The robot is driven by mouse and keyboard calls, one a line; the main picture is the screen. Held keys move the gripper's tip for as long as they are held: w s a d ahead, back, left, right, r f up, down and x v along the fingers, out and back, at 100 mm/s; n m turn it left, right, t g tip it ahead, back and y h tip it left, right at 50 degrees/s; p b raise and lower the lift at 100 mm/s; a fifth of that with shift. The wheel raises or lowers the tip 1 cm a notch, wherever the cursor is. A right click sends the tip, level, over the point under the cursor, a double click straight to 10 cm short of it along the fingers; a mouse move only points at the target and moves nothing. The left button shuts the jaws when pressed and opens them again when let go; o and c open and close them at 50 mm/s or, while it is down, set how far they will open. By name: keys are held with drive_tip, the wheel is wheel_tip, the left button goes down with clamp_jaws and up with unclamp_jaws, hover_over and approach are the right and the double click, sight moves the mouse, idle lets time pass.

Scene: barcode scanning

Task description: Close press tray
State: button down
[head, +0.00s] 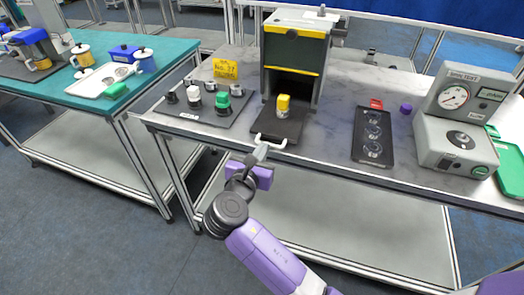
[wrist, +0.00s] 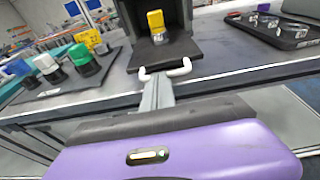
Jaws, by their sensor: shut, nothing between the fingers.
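The press (head: 294,62) is a grey box with yellow edging standing on the table. Its dark tray (head: 277,124) sticks out at the front and carries a yellow-topped metal piece (head: 283,104). A white handle (head: 270,141) is on the tray's front edge. My gripper (head: 261,153) is shut and empty, just in front of the handle. In the wrist view the handle (wrist: 185,69) spans both sides of the fingers (wrist: 158,88), and the tray (wrist: 175,52) lies beyond. I cannot tell whether the fingertips touch the handle or tray.
A dark panel with coloured knobs (head: 205,108) and a yellow sign (head: 225,69) are left of the press. A black tray with round pieces (head: 373,152) and a gauge machine (head: 457,115) are to the right. The table's front edge lies just under the handle.

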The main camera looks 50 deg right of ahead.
sight(279, 115)
drive_tip(key=r+p+x, duration=0.1)
drive_tip(key=x, duration=0.4)
drive_tip(key=r+p+x, duration=0.1)
drive_tip(key=p+x, duration=0.1)
drive_tip(key=x, duration=0.4)
drive_tip(key=r+p+x, duration=0.1)
drive_tip(key=p+x, duration=0.1)
drive_tip(key=x, duration=0.4)
drive_tip(key=shift+d+r, duration=0.25)
drive_tip(key=shift+d, duration=0.15)
drive_tip(key=shift+d+r, duration=0.1)
drive_tip(key=shift+d, duration=0.15)
drive_tip(key=shift+d+r, duration=0.1)
drive_tip(key=shift+p, duration=0.3)
